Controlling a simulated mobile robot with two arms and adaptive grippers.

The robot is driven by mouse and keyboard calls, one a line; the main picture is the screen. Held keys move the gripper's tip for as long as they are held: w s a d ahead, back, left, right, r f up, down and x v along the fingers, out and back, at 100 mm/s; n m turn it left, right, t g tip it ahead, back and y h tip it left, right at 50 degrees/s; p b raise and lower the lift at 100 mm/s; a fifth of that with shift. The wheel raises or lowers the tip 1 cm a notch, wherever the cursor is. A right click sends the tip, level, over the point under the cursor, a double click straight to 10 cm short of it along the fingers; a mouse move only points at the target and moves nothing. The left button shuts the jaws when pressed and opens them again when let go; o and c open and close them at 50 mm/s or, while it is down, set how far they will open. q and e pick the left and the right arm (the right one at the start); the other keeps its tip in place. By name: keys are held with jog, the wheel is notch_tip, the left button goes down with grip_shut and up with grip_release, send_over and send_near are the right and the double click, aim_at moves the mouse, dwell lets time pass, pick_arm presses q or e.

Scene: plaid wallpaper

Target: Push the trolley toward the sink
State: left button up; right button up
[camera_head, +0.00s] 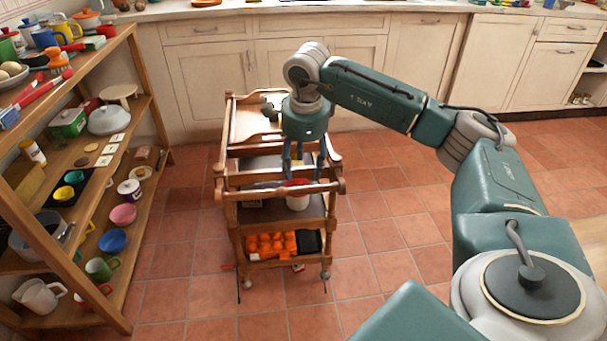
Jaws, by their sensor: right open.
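The wooden trolley (276,260) stands upright on the tiled floor in the middle of the view, in front of the cream cabinets. It has turned posts, a handle bar at the near side, shelves and small wheels. My right gripper (304,163) hangs from above over the trolley's near part, fingers pointing down and apart. The fingertips are close to the near handle bar; I cannot tell if they touch it. No sink basin shows clearly; a dark strip at the counter's top edge (318,3) may belong to it. My left gripper is out of view.
The trolley carries a red-and-white container (298,201), an orange tray (268,244) and a black box (308,242). A wooden shelf rack (152,112) full of dishes stands at the left. Counter cabinets (205,85) line the back. Floor right of the trolley is clear.

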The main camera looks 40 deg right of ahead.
aim_at(303, 190)
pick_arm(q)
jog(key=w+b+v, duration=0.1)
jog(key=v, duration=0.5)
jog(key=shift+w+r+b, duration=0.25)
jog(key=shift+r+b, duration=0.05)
pick_arm(e)
jog(key=f, duration=0.3)
jog(key=w+d+f, duration=0.1)
jog(key=f, duration=0.6)
jog(key=shift+w+d+f, duration=0.2)
jog(key=shift+w+d, duration=0.1)
jog(key=shift+w, duration=0.05)
